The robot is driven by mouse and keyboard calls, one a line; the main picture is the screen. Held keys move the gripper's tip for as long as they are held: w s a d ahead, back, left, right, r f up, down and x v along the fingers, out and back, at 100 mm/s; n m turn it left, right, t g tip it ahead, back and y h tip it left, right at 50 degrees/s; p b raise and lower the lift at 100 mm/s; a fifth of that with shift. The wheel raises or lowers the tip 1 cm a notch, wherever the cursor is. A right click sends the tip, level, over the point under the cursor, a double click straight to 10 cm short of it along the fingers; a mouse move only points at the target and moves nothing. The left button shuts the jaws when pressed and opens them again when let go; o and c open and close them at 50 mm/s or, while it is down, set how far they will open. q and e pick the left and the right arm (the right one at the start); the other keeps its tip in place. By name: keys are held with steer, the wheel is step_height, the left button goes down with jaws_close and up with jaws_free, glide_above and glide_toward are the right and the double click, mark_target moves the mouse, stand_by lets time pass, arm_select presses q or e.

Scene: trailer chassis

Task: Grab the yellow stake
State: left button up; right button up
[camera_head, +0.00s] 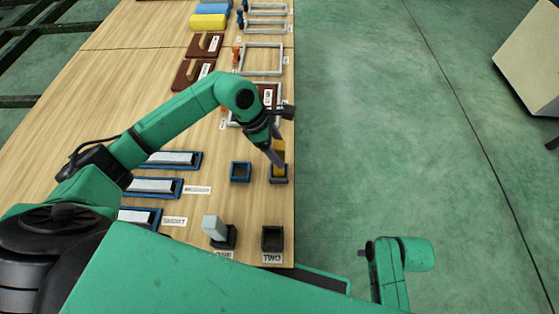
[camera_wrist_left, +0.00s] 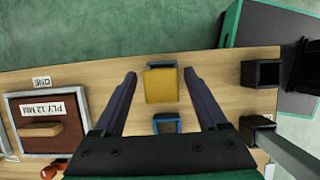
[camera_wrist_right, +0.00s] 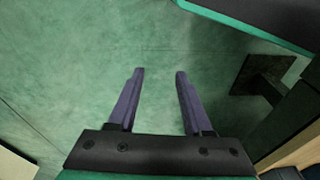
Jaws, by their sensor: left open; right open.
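The yellow stake (camera_head: 279,156) stands upright in a small dark square holder (camera_head: 279,179) near the right edge of the table. My left gripper (camera_head: 276,151) is at the stake, with its fingers pointing down. In the left wrist view the yellow stake (camera_wrist_left: 161,86) lies between the two spread fingers of my left gripper (camera_wrist_left: 161,84), with a gap on each side. The left gripper is open. My right gripper (camera_wrist_right: 157,72) is open and empty over the green floor. In the head view my right arm is at the bottom right, off the table.
An empty blue square holder (camera_head: 240,172) is left of the stake. A grey block (camera_head: 214,228) stands in a dark holder, and an empty dark holder (camera_head: 272,238) is beside it. Blue trays (camera_head: 152,187) lie at left. A brown board (camera_wrist_left: 44,122) is near the left gripper.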

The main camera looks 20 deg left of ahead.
mark_target(284, 160)
arm_select(q)
steer(key=x, duration=0.4)
steer(key=shift+f+b, duration=0.3)
steer(key=shift+f, duration=0.05)
jaws_close()
steer(key=shift+r, duration=0.1)
arm_select(e)
step_height(284, 160, up, 2)
steer(key=shift+a+r, duration=0.1)
steer(key=shift+a, duration=0.05)
arm_select(q)
steer(key=shift+r, duration=0.1)
